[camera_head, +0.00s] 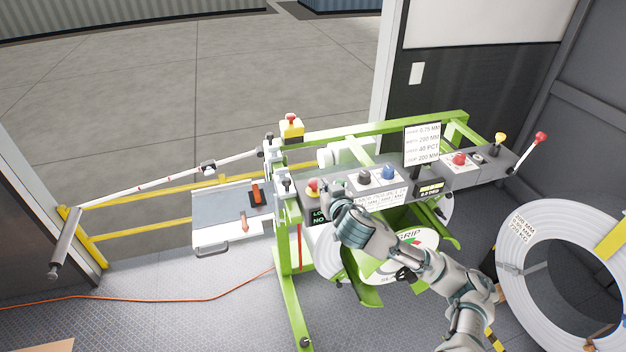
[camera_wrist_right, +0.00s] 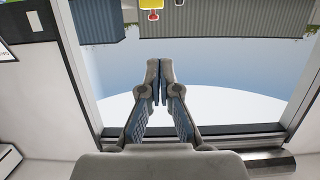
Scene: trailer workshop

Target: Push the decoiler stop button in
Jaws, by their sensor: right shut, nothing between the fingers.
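My right gripper (camera_head: 326,192) is shut and empty at the left end of the grey control panel, close beside a red mushroom button on a yellow base (camera_head: 313,185). I cannot tell whether they touch. In the right wrist view its closed fingertips (camera_wrist_right: 159,68) point ahead, with nothing between them. Another red button (camera_head: 458,158) sits on a white plate farther right on the panel. A third red button tops a yellow box (camera_head: 291,128) on the green frame. I cannot read which is the decoiler stop. My left gripper is out of view.
The panel also carries a black knob (camera_head: 364,176), a blue button (camera_head: 388,173) and a small display (camera_head: 429,187). A red-ball lever (camera_head: 540,138) stands at the right end. A large coil (camera_head: 515,272) stands at right. An orange cable (camera_head: 150,300) crosses the floor.

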